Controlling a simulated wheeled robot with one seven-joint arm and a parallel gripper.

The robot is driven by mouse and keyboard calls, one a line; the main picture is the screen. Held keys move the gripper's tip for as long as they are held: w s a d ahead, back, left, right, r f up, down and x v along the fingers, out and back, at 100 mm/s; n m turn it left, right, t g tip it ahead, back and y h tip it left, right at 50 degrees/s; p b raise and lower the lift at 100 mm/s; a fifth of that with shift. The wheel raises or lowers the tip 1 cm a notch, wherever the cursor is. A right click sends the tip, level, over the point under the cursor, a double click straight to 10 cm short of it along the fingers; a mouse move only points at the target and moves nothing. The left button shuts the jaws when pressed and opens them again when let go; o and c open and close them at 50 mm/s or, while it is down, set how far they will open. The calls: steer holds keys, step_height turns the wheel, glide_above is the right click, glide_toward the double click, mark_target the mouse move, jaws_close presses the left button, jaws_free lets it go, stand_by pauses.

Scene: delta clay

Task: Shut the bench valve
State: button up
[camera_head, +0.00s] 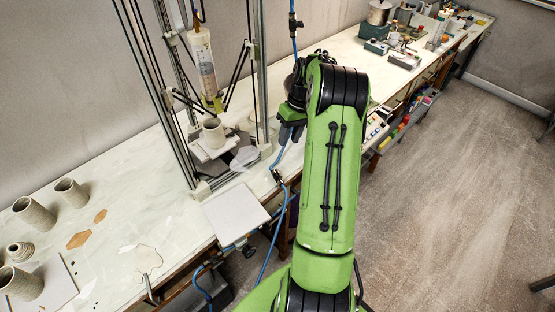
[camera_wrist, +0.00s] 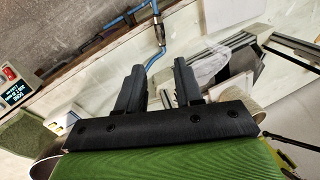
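A blue hose (camera_head: 270,242) runs along the bench's front edge, with a dark inline fitting (camera_head: 277,176) below my gripper and another metal fitting (camera_head: 248,250) at the edge, further toward the camera. Either may be the bench valve; its handle is too small to make out. In the wrist view the blue hose (camera_wrist: 154,60) carries a dark fitting (camera_wrist: 161,34) just beyond my fingertips. My gripper (camera_wrist: 158,76) has its two black fingers apart with nothing held between them. In the head view my gripper (camera_head: 290,131) is partly hidden by my green arm.
A clay printer with a tall frame (camera_head: 263,75) stands left of my gripper, close by. A pale square board (camera_head: 235,214) lies at the bench's front edge. Clay cups (camera_head: 34,213) stand at the left. Tools and boxes (camera_head: 404,60) fill the far bench. The floor at right is mostly clear.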

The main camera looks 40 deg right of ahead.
mark_target(279, 172)
steer(key=x, duration=1.4)
steer(key=shift+w+d+f, duration=0.1)
steer(key=shift+w, duration=0.05)
steer(key=shift+c, duration=0.2)
jaws_close()
